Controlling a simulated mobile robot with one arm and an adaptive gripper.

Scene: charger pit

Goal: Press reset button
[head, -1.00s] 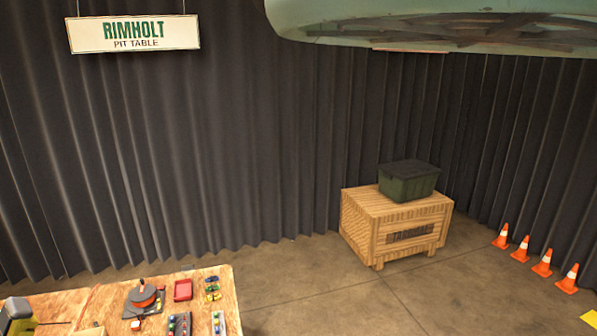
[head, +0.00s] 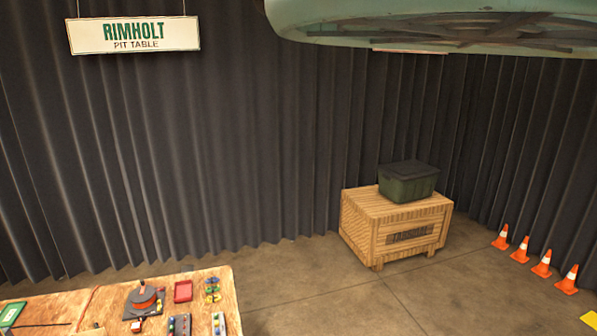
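No reset button can be clearly picked out in the head view. The wooden table (head: 110,292) shows at the bottom left, cut off by the frame's lower edge. On it is a dark device (head: 133,309) with an orange-red disc (head: 145,297) on top. Two long grey holders (head: 219,324) with small coloured pieces lie at the lower right of the table. A green thing (head: 12,314) with a white mark lies at the far left, with a dark line like a cable beside it. My gripper is not in view.
A dark red tray (head: 183,291) and small coloured pieces (head: 212,289) lie near the table's right end. A wooden crate (head: 395,225) bears a dark green bin (head: 408,182). Orange cones (head: 541,265) stand at right. The floor between table and crate is clear.

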